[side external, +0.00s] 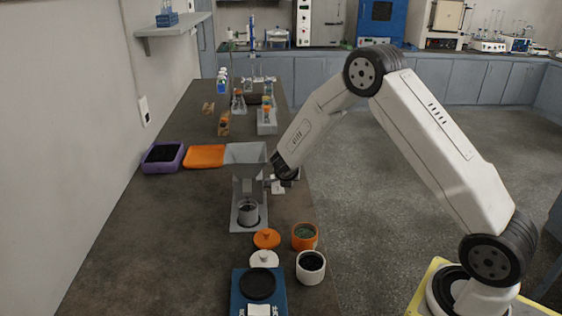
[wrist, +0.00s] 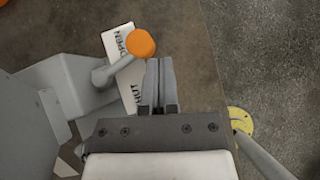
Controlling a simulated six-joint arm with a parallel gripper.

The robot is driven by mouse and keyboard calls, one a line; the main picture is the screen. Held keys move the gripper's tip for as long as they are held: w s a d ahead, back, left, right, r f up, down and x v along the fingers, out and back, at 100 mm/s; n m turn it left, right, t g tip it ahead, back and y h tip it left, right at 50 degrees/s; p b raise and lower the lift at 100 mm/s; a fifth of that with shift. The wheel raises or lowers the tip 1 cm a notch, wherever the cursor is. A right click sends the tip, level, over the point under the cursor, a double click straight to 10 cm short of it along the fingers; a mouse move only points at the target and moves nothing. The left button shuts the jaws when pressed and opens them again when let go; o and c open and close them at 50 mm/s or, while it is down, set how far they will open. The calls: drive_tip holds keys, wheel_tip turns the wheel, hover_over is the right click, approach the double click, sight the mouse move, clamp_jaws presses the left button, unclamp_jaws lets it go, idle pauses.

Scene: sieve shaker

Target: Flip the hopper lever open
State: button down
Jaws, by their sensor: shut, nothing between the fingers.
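The grey hopper (side external: 245,153) stands on its frame on the bench, with a cup (side external: 247,212) below it. In the wrist view, the hopper body (wrist: 25,115) is at the left. Its grey lever (wrist: 112,70) points up and right to an orange knob (wrist: 141,43). The lever crosses a white plate (wrist: 116,42) marked OPEN and SHUT; the knob is nearer the word OPEN. My gripper (wrist: 159,62) is shut and empty, its fingertips just right of and below the knob; whether they touch it I cannot tell. In the side view, arm and hopper largely hide the gripper.
Orange (side external: 305,237) and white (side external: 311,267) pots, their lids and a blue scale (side external: 258,292) stand in front of the hopper. A purple tray (side external: 163,158) and an orange tray (side external: 204,157) lie to the left. The bench's front left is clear.

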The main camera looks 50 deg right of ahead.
drive_tip(key=shift+a, duration=0.15)
drive_tip(key=shift+w+a, duration=0.2)
drive_tip(key=shift+a, duration=0.35)
drive_tip(key=shift+s, duration=0.1)
drive_tip(key=shift+s+a, duration=0.35)
drive_tip(key=shift+s, duration=0.15)
drive_tip(key=shift+s+a, duration=0.35)
drive_tip(key=shift+s, duration=0.25)
drive_tip(key=shift+s+a, duration=0.35)
drive_tip(key=shift+s, duration=0.2)
drive_tip(key=s+a+r, duration=0.3)
drive_tip(key=s+r, duration=0.3)
drive_tip(key=r, duration=0.1)
drive_tip(key=shift+a, duration=0.2)
drive_tip(key=shift+s, duration=0.1)
